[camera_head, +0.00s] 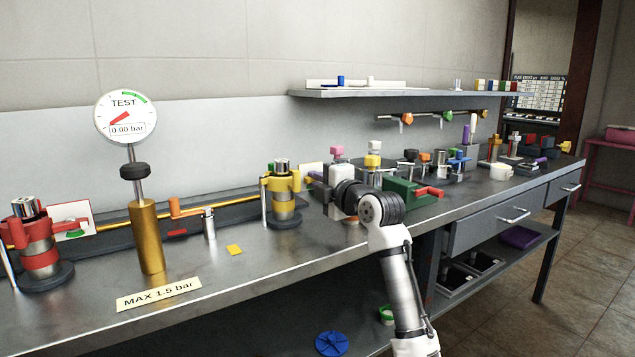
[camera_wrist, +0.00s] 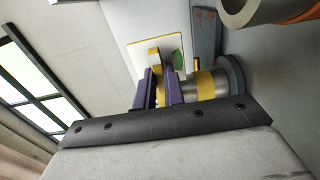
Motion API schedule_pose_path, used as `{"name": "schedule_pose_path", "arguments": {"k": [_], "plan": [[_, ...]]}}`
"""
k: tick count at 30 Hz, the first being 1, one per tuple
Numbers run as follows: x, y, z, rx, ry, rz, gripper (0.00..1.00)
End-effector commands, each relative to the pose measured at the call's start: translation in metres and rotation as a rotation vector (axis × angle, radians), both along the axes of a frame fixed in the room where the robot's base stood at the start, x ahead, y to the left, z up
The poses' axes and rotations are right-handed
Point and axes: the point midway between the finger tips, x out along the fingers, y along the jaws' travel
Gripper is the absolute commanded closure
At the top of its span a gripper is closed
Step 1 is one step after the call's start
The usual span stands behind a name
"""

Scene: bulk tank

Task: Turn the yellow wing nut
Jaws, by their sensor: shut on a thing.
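The yellow wing nut (camera_wrist: 155,57) shows between the two purple fingers of my gripper (camera_wrist: 160,76) in the wrist view. The fingers are shut on it, one on each side, and hide part of it. It sits at the side of a steel cylinder with a yellow band (camera_wrist: 207,84). In the head view this yellow-banded fixture (camera_head: 284,184) stands on the bench, and my gripper (camera_head: 312,186) reaches it from the right. The wing nut's exact angle is hard to tell. A white card with a green sector (camera_wrist: 177,60) is behind it.
A red-banded fixture (camera_head: 39,250) and a brass post with a round TEST gauge (camera_head: 126,118) reading 0.00 bar stand at left. A green block with a red handle (camera_head: 408,193) and several small fixtures are at right. A shelf (camera_head: 350,94) runs above.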

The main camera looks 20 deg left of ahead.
Motion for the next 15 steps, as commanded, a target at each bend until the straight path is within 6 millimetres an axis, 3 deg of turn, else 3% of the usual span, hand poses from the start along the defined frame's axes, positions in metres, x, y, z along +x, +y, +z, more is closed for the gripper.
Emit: {"name": "schedule_pose_path", "arguments": {"k": [1,2,3,15], "plan": [[0.0003,-0.0002,-0.0001,0.0,0.0,-0.001,1.0],[0.0003,-0.0002,-0.0001,0.001,0.001,-0.001,0.85],[0.0003,-0.0002,-0.0001,0.001,0.001,-0.001,0.8],[-0.005,-0.0076,0.0002,0.002,0.0,-0.001,0.8]]}}
